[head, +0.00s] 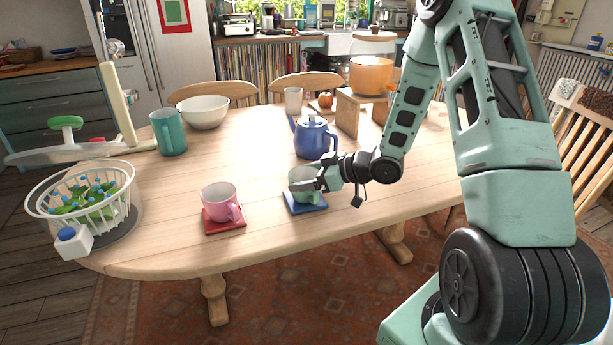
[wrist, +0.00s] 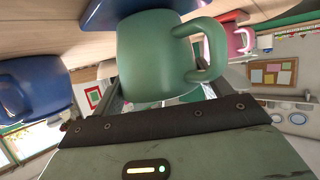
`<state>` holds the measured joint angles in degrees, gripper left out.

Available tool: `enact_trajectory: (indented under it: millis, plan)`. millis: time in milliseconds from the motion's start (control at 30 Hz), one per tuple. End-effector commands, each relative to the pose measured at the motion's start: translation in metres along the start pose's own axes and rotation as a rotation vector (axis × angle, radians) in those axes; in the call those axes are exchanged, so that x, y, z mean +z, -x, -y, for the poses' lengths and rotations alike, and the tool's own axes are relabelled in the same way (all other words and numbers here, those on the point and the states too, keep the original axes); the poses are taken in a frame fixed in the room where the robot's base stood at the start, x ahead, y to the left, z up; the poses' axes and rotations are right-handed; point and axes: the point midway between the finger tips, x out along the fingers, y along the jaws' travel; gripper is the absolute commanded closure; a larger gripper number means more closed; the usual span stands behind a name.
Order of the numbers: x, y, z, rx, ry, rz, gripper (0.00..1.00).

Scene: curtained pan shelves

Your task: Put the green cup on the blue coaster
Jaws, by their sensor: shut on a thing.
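The green cup (head: 303,180) is upright at the front of the wooden table, over the blue coaster (head: 304,208). My gripper (head: 312,184) reaches in from the right and is shut on the cup. In the wrist view the green cup (wrist: 155,60) sits between the two fingers, with its handle to the right. The blue coaster (wrist: 125,12) shows beyond the cup's base there. I cannot tell whether the base touches the coaster. The coaster is partly hidden by the cup.
A pink cup (head: 219,201) stands on a red coaster (head: 226,225) to the left. A blue teapot (head: 315,137) is close behind the green cup. A wooden stand (head: 350,113) is behind.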

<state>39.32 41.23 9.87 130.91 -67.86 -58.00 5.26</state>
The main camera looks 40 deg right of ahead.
Motion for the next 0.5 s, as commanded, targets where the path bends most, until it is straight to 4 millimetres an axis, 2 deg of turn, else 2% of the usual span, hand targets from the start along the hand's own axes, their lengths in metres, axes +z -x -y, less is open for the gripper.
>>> enact_trajectory:
  millis: [467,500]
  plan:
    - [0.0037,-0.0017,-0.0001,0.000,0.001,-0.001,0.51]
    - [0.0034,-0.0016,-0.0001,0.000,0.001,-0.001,0.17]
